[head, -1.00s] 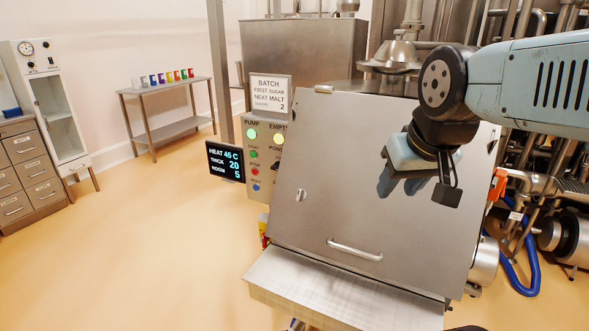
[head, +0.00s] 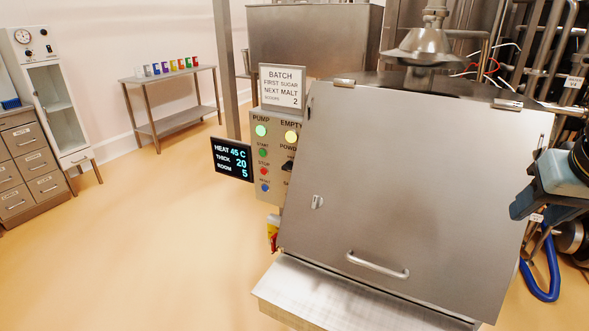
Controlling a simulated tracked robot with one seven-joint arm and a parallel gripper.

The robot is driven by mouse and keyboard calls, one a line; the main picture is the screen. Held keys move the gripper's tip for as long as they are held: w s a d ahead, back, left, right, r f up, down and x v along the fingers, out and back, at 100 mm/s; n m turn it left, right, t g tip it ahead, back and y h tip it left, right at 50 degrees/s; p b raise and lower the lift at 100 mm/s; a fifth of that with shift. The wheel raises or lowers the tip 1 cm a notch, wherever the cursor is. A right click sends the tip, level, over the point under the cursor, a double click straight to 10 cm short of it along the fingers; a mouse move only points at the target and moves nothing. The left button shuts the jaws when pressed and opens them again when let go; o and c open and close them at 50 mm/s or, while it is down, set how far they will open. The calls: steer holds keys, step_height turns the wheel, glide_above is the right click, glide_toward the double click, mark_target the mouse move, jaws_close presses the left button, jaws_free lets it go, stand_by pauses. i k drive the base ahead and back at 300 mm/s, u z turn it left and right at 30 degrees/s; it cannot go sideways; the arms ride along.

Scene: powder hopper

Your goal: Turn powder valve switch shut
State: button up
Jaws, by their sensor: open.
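The powder valve switch (head: 288,166) is a small dark knob on the grey control panel (head: 272,206), under a label that begins "POWD". The hopper's steel lid (head: 400,200) cuts off the panel's right side, so part of the label and the switch's surroundings are hidden, and I cannot tell how the switch is set. My gripper (head: 532,208) is at the right edge, beyond the lid's right side and far from the switch. It is open, with nothing seen in it, and partly out of frame.
The panel has a lit green pump lamp (head: 261,130), a lit yellow lamp (head: 291,136) and several buttons. A display (head: 231,160) reads heat 45 C, thick 20, room 5. A batch sign (head: 282,87) stands above. Floor left of the panel is clear.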

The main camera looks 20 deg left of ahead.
mark_target(288, 167)
steer(key=u, duration=0.15)
steer(key=k, duration=1.3)
steer(key=u, duration=0.75)
steer(key=i, duration=1)
steer(key=z, duration=0.1)
